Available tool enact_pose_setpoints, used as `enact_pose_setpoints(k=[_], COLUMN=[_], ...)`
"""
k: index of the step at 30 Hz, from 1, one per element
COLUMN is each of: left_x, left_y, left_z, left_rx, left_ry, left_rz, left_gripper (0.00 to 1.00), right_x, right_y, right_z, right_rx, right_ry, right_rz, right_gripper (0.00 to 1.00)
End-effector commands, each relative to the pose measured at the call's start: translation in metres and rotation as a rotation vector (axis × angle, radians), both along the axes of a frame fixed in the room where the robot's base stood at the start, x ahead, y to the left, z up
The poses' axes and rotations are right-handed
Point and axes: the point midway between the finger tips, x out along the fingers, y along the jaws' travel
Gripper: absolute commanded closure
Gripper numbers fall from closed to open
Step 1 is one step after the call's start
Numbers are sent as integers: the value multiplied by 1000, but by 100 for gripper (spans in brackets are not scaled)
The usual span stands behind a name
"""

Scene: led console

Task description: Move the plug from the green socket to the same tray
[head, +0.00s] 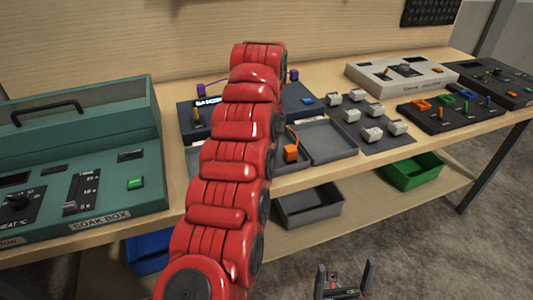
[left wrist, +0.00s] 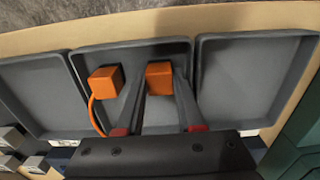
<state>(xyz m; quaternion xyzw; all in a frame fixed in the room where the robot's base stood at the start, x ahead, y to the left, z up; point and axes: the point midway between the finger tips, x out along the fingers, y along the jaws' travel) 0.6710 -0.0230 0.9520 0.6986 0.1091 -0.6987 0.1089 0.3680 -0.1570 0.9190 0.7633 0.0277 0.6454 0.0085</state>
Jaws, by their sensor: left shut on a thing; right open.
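In the left wrist view my left gripper (left wrist: 158,92) is shut on an orange plug (left wrist: 159,75), over the middle grey tray (left wrist: 150,50); I cannot tell whether the plug touches the floor. A second orange plug (left wrist: 105,80) with an orange cord lies beside it in that tray. The second plug also shows in the head view (head: 291,153); my red left arm hides the left gripper there. A dark socket panel (head: 440,127) stands at the right of the bench, with a green socket (head: 445,98) among orange and blue ones. My right gripper (head: 345,275) is open and empty, low in front of the bench.
Grey trays flank the middle one: one at the right (head: 325,142), another in the left wrist view (left wrist: 255,80). White blocks (head: 372,135) stand on a grey mat. A teal soak box (head: 85,150) fills the left. Bins (head: 412,172) sit on the lower shelf.

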Motion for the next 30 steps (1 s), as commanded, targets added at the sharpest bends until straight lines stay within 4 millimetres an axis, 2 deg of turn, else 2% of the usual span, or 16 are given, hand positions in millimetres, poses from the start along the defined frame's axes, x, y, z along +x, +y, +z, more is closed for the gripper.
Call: enact_pose_setpoints(k=[12, 13, 18, 23, 28, 30], left_x=[0, 0, 0, 0, 0, 0], left_y=[0, 0, 0, 0, 1, 1], left_z=[-1, -1, -1, -1, -2, -2], left_rx=[0, 0, 0, 0, 1, 2], left_ry=[0, 0, 0, 0, 1, 2], left_rz=[0, 0, 0, 0, 1, 2], left_gripper=[100, 60, 30, 29, 1, 0], right_x=[0, 0, 0, 0, 0, 0], right_y=[0, 0, 0, 0, 0, 0], right_z=[-3, -3, -3, -3, -3, -3], right_rx=[0, 0, 0, 0, 0, 0], right_ry=[0, 0, 0, 0, 0, 0], right_rz=[0, 0, 0, 0, 0, 0], right_gripper=[0, 0, 0, 0, 0, 0])
